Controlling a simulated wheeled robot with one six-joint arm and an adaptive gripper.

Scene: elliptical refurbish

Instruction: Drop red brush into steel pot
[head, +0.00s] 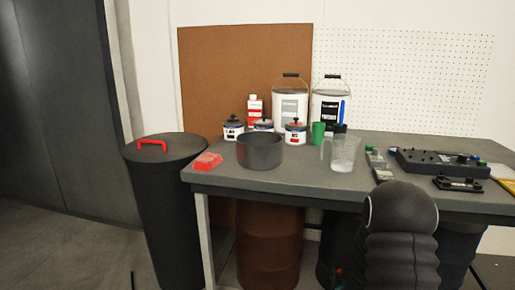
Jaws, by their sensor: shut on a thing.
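The steel pot (260,152) is a dark grey, open, round pot standing upright near the front left of the table. I cannot make out a red brush for certain. A red block-like thing (207,162) lies at the table's front left corner, left of the pot and apart from it. A small dark thing with a red spot (338,274) shows at the bottom edge beside my arm, too small to identify. My arm's dark link fills the lower right, and my gripper is not in view.
The grey table (320,189) holds paint tins and buckets (290,102) behind the pot. A clear cup (344,153) and green cup (318,133) stand right of it. Dark devices (440,163) lie at the right. A black bin (165,215) with a red handle stands left.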

